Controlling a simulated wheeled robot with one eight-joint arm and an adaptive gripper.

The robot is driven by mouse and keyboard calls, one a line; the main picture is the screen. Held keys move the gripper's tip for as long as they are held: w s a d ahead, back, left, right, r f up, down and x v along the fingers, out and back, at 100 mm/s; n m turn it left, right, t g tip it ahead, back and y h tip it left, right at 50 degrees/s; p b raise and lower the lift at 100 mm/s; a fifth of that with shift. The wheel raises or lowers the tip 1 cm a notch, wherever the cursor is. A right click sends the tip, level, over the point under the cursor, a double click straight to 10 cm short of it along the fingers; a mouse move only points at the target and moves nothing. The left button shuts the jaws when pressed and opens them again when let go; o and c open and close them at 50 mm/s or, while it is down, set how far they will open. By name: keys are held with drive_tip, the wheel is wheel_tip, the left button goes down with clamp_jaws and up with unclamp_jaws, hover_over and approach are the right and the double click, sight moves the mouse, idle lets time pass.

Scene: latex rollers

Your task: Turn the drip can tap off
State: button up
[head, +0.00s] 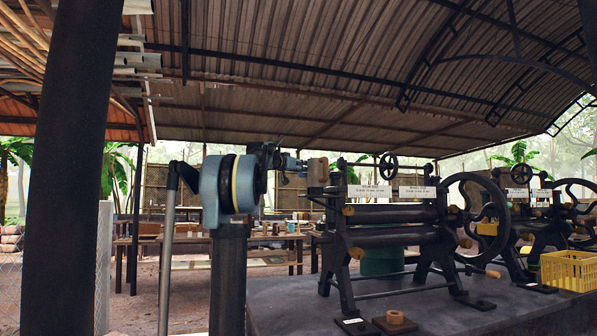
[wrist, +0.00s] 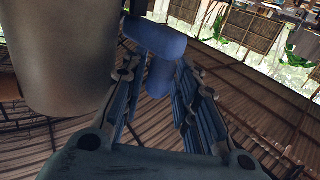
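The drip can (head: 318,172) is a small brownish can at the left end of the near roller machine's top. It shows large at the upper left of the wrist view (wrist: 60,55). The tap (wrist: 155,40) is blue, with a rounded crosspiece and a short rounded piece below it, beside the can. My gripper (wrist: 157,70) is open, with a finger on either side of the tap's short piece. A narrow gap seems to show on the left; contact on the right is unclear. In the head view my gripper (head: 291,164) is just left of the can, and the tap is hard to make out.
The near roller machine (head: 390,237) stands on a dark slab (head: 430,310), with a large handwheel on its right. A second machine and a yellow crate (head: 570,271) are farther right. A dark post (head: 62,170) stands at the left. Wooden tables (head: 270,240) are behind.

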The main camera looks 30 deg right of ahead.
drive_tip(key=shift+c, duration=0.3)
clamp_jaws()
drive_tip(key=shift+s+t, duration=0.15)
drive_tip(key=shift+t, duration=0.15)
drive_tip(key=shift+s+n+t+y, duration=0.1)
drive_tip(key=shift+n+t+y, duration=0.2)
drive_tip(key=shift+n, duration=0.1)
drive_tip(key=shift+s+a+n+t+y, duration=0.15)
drive_tip(key=shift+n+t+y, duration=0.25)
drive_tip(key=shift+t, duration=0.2)
drive_tip(key=shift+s+a+n+t+y, duration=0.15)
drive_tip(key=shift+n+t+y, duration=0.15)
drive_tip(key=shift+n+t, duration=0.25)
drive_tip(key=shift+d, duration=0.1)
drive_tip(key=shift+o, duration=0.3)
unclamp_jaws()
